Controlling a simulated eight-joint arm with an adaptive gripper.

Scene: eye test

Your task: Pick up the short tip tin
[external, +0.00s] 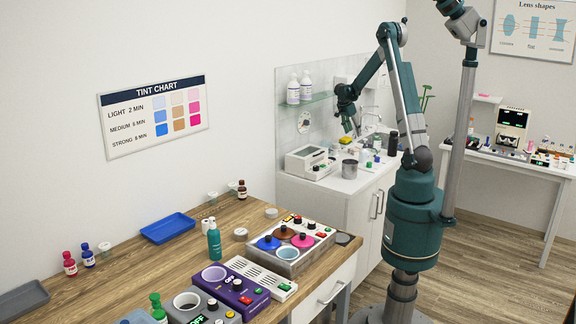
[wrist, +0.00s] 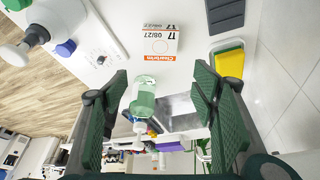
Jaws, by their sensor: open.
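I cannot identify the short tip tin for certain. A plain grey metal can (external: 349,169) stands on the white counter (external: 330,187) in the external view, and I see no label on it. My gripper (external: 354,130) is above the back of this counter, apart from the can. In the wrist view my gripper (wrist: 161,82) is open, with its green pads wide apart. A clear green pump bottle (wrist: 144,97) shows between the pads, beyond them. I see nothing held. No thing in the wrist view is clearly a tin.
A white and orange box (wrist: 161,46) and a yellow sponge in a tray (wrist: 229,64) lie on the counter. A white device (external: 311,162) stands left of the can, a dark bottle (external: 393,144) to its right. The wooden bench (external: 150,262) holds trays, bottles and small round containers.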

